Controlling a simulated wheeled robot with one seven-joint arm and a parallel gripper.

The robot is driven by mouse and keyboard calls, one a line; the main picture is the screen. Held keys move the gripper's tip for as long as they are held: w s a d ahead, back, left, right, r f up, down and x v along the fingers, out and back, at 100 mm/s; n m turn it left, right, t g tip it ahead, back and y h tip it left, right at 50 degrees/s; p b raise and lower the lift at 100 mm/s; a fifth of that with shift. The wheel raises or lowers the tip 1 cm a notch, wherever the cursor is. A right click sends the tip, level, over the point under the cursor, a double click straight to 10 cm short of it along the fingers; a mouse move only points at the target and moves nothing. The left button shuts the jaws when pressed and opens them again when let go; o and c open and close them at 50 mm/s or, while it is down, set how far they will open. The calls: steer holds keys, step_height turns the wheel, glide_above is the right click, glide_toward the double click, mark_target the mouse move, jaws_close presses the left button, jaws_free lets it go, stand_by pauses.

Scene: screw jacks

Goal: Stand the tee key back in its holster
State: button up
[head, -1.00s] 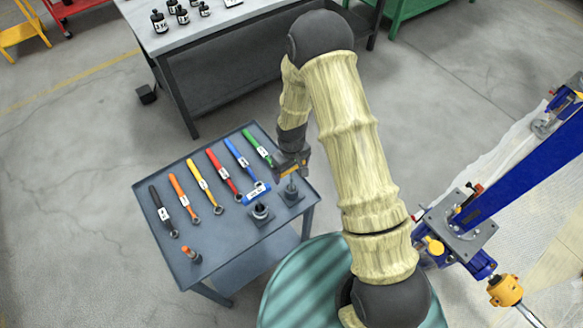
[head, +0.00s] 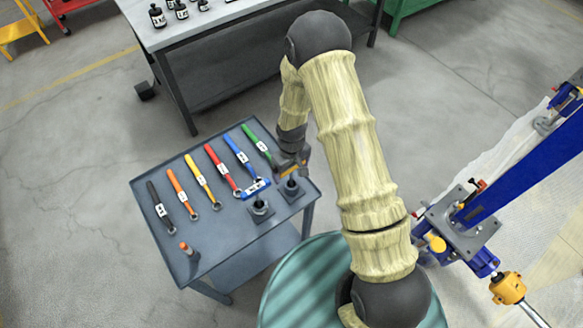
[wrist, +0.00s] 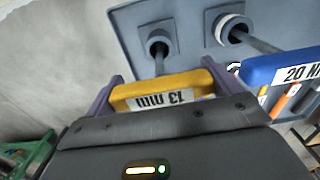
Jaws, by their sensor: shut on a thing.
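The tee key has a yellow handle (wrist: 160,90) labelled 13 MM, held crosswise between the purple fingers of my gripper (wrist: 163,84) in the wrist view. Its grey shaft (wrist: 159,64) points away from the gripper to the dark mouth of a square-based holster (wrist: 149,37). I cannot tell how deep the tip sits in the mouth. In the head view, my gripper (head: 287,170) is just above this holster (head: 291,190), at the cart's right corner; my gripper largely hides the key there.
A blue tee key (wrist: 283,66) labelled 20 MM stands in the neighbouring holster (head: 260,211), close beside my gripper. Several coloured wrenches (head: 222,167) lie in a row on the grey cart (head: 215,235). An orange-topped piece (head: 184,247) stands near its front corner.

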steer(key=o, duration=1.1)
steer(key=shift+r, duration=0.1)
step_height(320, 180, up, 17)
steer(key=b, duration=0.2)
steer(key=shift+b, duration=0.3)
steer(key=shift+d+r, duration=0.1)
steer(key=shift+r, duration=0.05)
steer(key=s+d+r+m+t, duration=0.1)
steer(key=s+d+r+m, duration=0.2)
steer(key=s+d, duration=0.3)
steer(key=s+d+r+m+t, duration=0.1)
steer(key=s+d+r+m, duration=0.2)
steer(key=s+d, duration=0.3)
steer(key=shift+s+d+r+m+t, duration=0.2)
steer(key=shift+s+d+m+t, duration=0.15)
steer(key=shift+d, duration=0.35)
